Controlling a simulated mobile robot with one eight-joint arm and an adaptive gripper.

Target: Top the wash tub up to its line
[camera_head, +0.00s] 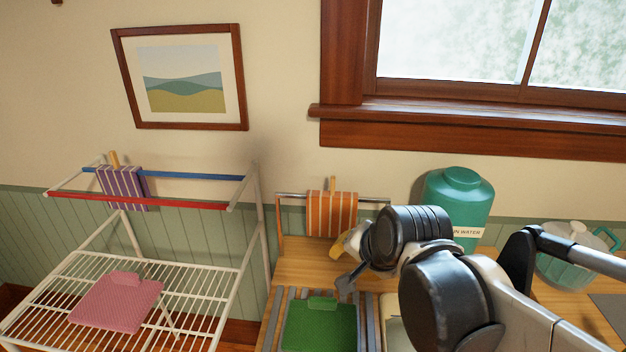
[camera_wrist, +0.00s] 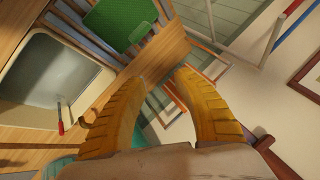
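I cannot make out the fill line or water level. In the head view my arm hides most of the tub, leaving a pale strip (camera_head: 391,318). A teal container (camera_head: 458,203) with a label ending "IN WATER" stands behind my arm. My gripper (camera_wrist: 158,80) has yellow ribbed fingers, apart and empty, above the counter.
A green cloth (camera_head: 319,325) lies on a slatted rack left of the tub. An orange striped cloth (camera_head: 332,214) hangs on a rail behind. A white drying rack (camera_head: 190,262) holds purple and pink cloths at left. Bare wooden counter (camera_head: 303,270) shows near the rail.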

